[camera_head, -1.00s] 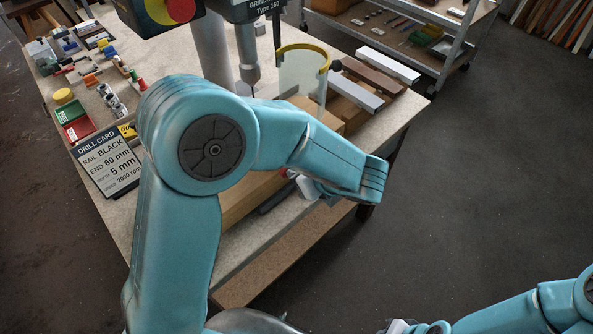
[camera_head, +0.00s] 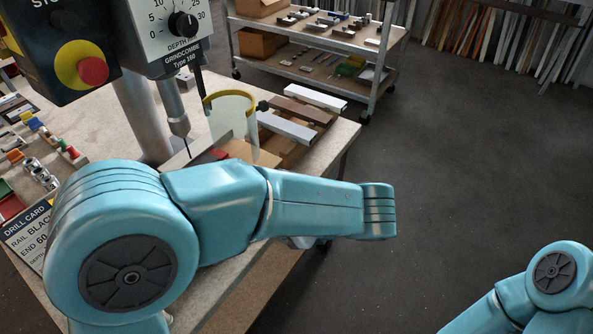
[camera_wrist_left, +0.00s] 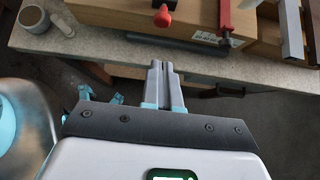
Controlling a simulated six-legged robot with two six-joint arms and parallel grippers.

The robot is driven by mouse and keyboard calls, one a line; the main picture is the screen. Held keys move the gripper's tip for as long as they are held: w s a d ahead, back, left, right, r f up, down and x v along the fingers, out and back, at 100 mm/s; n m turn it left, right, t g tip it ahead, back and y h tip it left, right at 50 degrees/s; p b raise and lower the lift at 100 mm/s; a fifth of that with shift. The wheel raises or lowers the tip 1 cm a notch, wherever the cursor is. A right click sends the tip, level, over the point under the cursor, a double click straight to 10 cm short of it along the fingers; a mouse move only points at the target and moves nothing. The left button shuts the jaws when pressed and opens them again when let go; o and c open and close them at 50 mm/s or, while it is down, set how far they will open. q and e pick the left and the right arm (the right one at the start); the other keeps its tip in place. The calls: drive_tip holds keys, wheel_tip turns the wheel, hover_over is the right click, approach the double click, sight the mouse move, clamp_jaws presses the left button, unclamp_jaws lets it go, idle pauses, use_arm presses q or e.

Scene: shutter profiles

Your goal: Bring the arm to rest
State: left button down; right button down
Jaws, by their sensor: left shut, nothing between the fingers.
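My left arm (camera_head: 215,210) reaches across the head view from the lower left, its forearm over the front edge of the workbench. It hides most of its own gripper there. In the left wrist view, my left gripper (camera_wrist_left: 165,84) is shut and empty, with its two fingers together.
The workbench (camera_wrist_left: 120,48) holds a grey mug (camera_wrist_left: 36,19), a wooden block (camera_wrist_left: 195,20) and a red clamp (camera_wrist_left: 226,20). The drill press (camera_head: 170,40), with its yellow-rimmed guard (camera_head: 228,95), stands behind the arm. A shelf trolley (camera_head: 300,50) stands farther back. Floor at right is open.

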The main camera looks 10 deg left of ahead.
use_arm(q)
drive_tip(key=s+f+n+g+h, duration=0.1)
drive_tip(key=s+f+n+h, duration=0.3)
drive_tip(key=f+n, duration=0.4)
drive_tip(key=s+f+n+g+h, duration=0.1)
drive_tip(key=s+f+n+h, duration=0.3)
drive_tip(key=f+n, duration=0.4)
drive_tip(key=s+f+n+h, duration=0.4)
drive_tip(key=s+f+n, duration=0.2)
drive_tip(key=f, duration=1.1)
drive_tip(key=shift+s+n+g+h, duration=0.3)
drive_tip(key=shift+n+g+h, duration=0.1)
drive_tip(key=shift+n, duration=0.7)
drive_tip(key=shift+w+d+f, duration=0.1)
drive_tip(key=shift+f, duration=0.05)
